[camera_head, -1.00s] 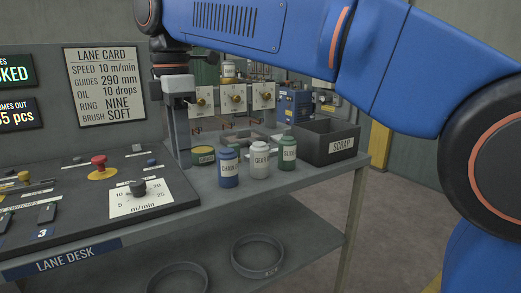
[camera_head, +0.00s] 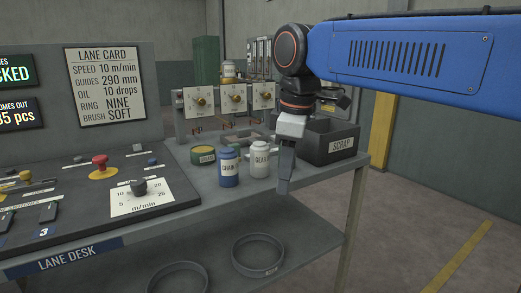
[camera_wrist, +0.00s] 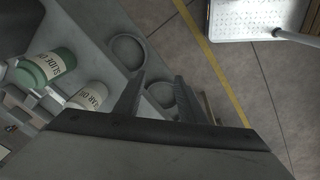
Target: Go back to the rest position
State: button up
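My gripper (camera_head: 284,192) points down in front of the scrap bin, at the right end of the desk. In the wrist view its two fingers (camera_wrist: 157,88) stand apart with nothing held between them. The desk's black control panel (camera_head: 75,215) is well to the left of it, with a red button (camera_head: 99,166) and a speed knob (camera_head: 138,187). In the head view my gripper hides most of the green bottle, whose label reads SLIDE in the wrist view (camera_wrist: 45,68).
A blue bottle (camera_head: 228,168) and a white bottle (camera_head: 260,160) stand left of my gripper, beside a low tin (camera_head: 203,155). The dark scrap bin (camera_head: 330,143) is behind it. Rings (camera_head: 257,255) lie on the lower shelf. Open floor (camera_head: 430,225) lies to the right.

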jog(key=s+d+f+m+t, duration=0.1)
jog(key=s+d+f+m, duration=0.4)
jog(key=d+f, duration=0.2)
jog(key=s+d+f+m+t, duration=0.1)
jog(key=s+d+f+m, duration=0.3)
jog(key=d+f, duration=0.4)
jog(key=s+d+f+m+t+h, duration=0.1)
jog(key=s+d+f+m, duration=0.4)
jog(key=d+f, duration=0.3)
jog(key=shift+s+d+m, duration=0.25)
jog(key=shift+s+m, duration=0.1)
jog(key=shift+m, duration=0.25)
